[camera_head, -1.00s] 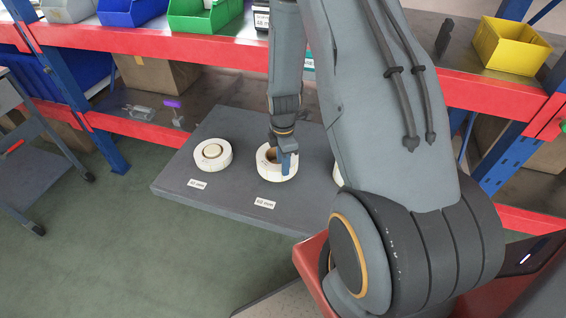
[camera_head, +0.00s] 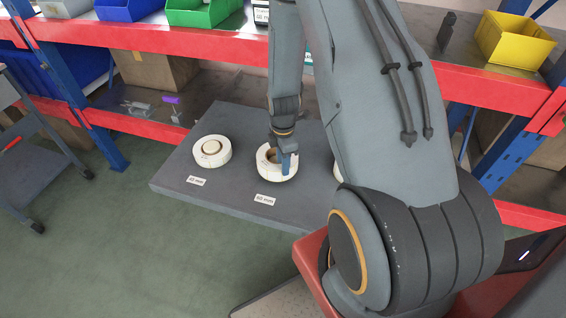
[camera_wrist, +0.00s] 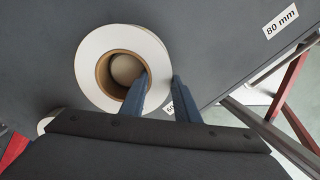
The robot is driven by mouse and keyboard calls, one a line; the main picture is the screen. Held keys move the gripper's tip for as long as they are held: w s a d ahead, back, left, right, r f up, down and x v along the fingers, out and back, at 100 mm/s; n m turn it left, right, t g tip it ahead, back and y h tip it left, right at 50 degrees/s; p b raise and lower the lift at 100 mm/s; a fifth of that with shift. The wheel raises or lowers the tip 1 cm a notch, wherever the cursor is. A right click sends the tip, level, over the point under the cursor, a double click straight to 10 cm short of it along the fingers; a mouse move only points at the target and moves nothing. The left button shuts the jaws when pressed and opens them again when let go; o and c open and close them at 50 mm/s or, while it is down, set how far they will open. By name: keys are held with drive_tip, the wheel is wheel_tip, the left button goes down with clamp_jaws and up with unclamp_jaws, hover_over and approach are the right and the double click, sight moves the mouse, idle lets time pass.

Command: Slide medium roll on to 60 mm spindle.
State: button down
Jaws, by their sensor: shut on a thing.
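The medium roll (camera_head: 265,168) is white with a brown core. It also shows in the wrist view (camera_wrist: 93,58). My gripper (camera_wrist: 160,80) is shut on the roll's wall, one finger inside the core and the other outside. The pale round end of a spindle (camera_wrist: 127,68) shows inside the core, so the roll appears to be around it. Whether the roll rests on the board cannot be told. The 60 mm label (camera_head: 265,199) lies in front of the roll. In the wrist view a finger partly covers it.
The dark board (camera_head: 235,205) carries another white roll (camera_head: 199,151) at left, by its own label. A white edge (camera_head: 338,173) at right is mostly hidden by my arm. An 80 mm label (camera_wrist: 281,22) shows. Red shelf beams (camera_head: 130,128) run behind.

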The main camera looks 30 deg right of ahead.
drive_tip(key=shift+f+b, duration=0.3)
drive_tip(key=shift+f, duration=0.3)
drive_tip(key=c, duration=1.3)
unclamp_jaws()
wheel_tip(320, 180, up, 7)
drive_tip(key=shift+w+r+b, duration=0.1)
drive_tip(key=shift+b, duration=0.45)
drive_tip(key=shift+r, duration=0.3)
drive_tip(key=shift+a+r, duration=0.15)
drive_tip(key=shift+r, duration=0.15)
drive_tip(key=s+a+r+m, duration=0.3)
drive_tip(key=s+r+m, duration=0.1)
drive_tip(key=r+m, duration=0.1)
drive_tip(key=s+a+r+m, duration=0.4)
drive_tip(key=s+r+m, duration=0.1)
drive_tip(key=r+m, duration=0.1)
drive_tip(key=s+a+r+m, duration=0.3)
drive_tip(key=s+r+m, duration=0.2)
drive_tip(key=shift+s+a+r+t, duration=0.1)
drive_tip(key=shift+a+r+t, duration=0.2)
drive_tip(key=shift+a+r, duration=0.1)
